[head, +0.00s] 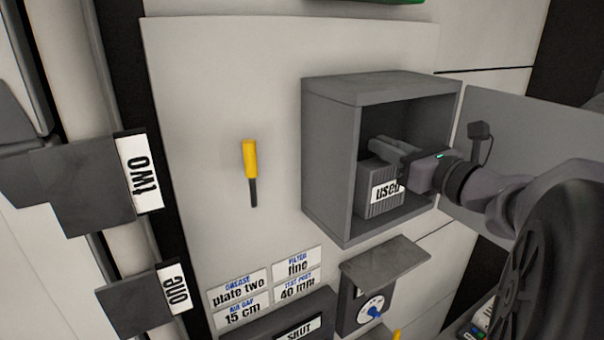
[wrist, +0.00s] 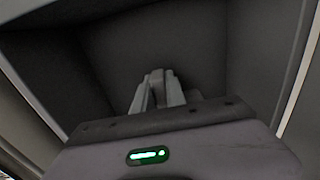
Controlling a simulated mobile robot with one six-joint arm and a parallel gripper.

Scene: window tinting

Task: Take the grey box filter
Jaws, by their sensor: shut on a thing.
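The grey box filter (head: 376,190) is a ribbed grey block with a white label reading "used". It sits inside an open grey wall box (head: 330,160) in the head view. My gripper (head: 390,149) reaches into the box from the right and is shut on the filter's top part. In the wrist view my gripper's fingers (wrist: 157,90) are close together inside the dark box (wrist: 190,45). The filter's body is hidden there behind the gripper housing. I cannot tell whether the filter still rests on the box floor.
The wall box's door (head: 510,130) stands open to the right, behind my arm. A yellow-handled lever (head: 250,160) is on the panel at left.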

